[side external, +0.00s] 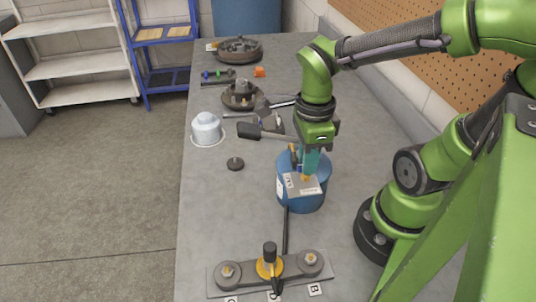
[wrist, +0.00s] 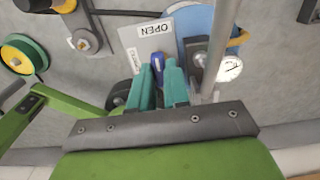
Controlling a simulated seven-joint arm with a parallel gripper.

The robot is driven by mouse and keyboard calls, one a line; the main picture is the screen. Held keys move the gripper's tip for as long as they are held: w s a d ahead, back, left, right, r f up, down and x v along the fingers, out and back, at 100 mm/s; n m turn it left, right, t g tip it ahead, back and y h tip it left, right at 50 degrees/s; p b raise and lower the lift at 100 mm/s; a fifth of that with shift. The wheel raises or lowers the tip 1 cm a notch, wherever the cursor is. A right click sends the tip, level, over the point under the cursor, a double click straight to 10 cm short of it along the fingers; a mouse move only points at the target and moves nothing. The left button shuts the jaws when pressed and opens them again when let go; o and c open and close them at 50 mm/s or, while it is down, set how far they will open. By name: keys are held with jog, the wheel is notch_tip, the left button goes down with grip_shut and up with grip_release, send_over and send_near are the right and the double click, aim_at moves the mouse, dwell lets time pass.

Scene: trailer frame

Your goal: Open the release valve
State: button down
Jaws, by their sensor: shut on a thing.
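The blue tank (side external: 291,199) stands upright on the workbench, with a pale label plate (side external: 295,186) on top. In the wrist view my gripper (wrist: 162,78) is shut on a small blue handle (wrist: 157,62), which I take to be the release valve's. The fingers hide most of the valve.
A pressure gauge (wrist: 229,69) and grey pipe are close to the fingers. A grey bar with a yellow valve wheel (side external: 268,268) lies at the bench's near end.

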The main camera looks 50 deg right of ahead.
jog(key=c, duration=1.1)
grip_release()
notch_tip(320, 180, up, 17)
jog(key=w+d+f+n+t, duration=0.1)
jog(key=f+n+t, duration=0.1)
jog(key=n, duration=0.5)
jog(key=w+d+f+n+t+y, duration=0.1)
jog(key=f+n+t, duration=0.1)
jog(key=n, duration=0.6)
jog(key=w+f+n+t+y, duration=0.1)
jog(key=f+n+t, duration=0.2)
jog(key=n, duration=0.4)
jog(key=shift+w+d+n, duration=0.25)
jog(key=shift+d+n, duration=0.15)
jog(key=shift+a+r, duration=0.1)
jog(key=shift+a, duration=0.1)
